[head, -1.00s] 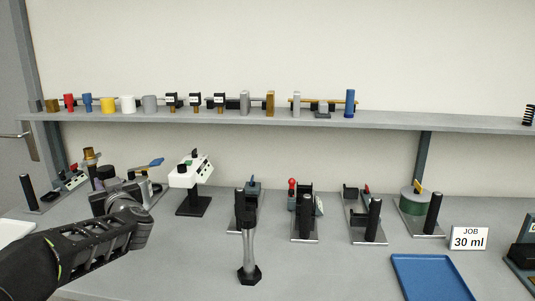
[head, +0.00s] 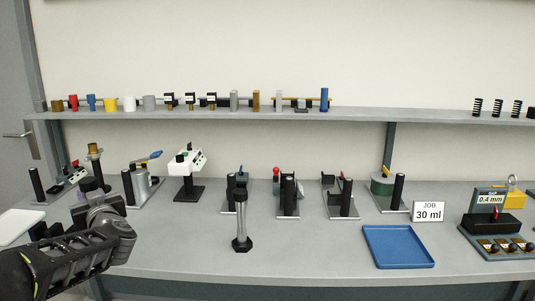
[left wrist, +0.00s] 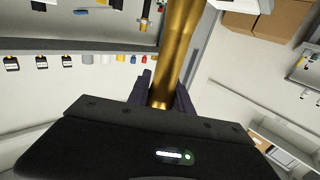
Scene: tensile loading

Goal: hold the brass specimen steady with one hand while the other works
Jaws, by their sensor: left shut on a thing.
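The brass specimen (head: 94,152) stands upright at the left of the head view, above the dark fingers of my left gripper (head: 89,187). In the left wrist view a shiny brass rod (left wrist: 175,50) runs up from between the two fingers (left wrist: 160,95). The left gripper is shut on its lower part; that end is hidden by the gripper. The rod's far end leaves the top of the wrist view. My right gripper is in neither view.
Small bench devices stand in a row, including a white-headed stand (head: 188,162). A clear cylinder (head: 241,217) stands in front. A blue tray (head: 398,247), a "30 ml" job card (head: 428,212) and a "0.4 mm" station (head: 489,224) are right. A shelf (head: 300,113) runs behind.

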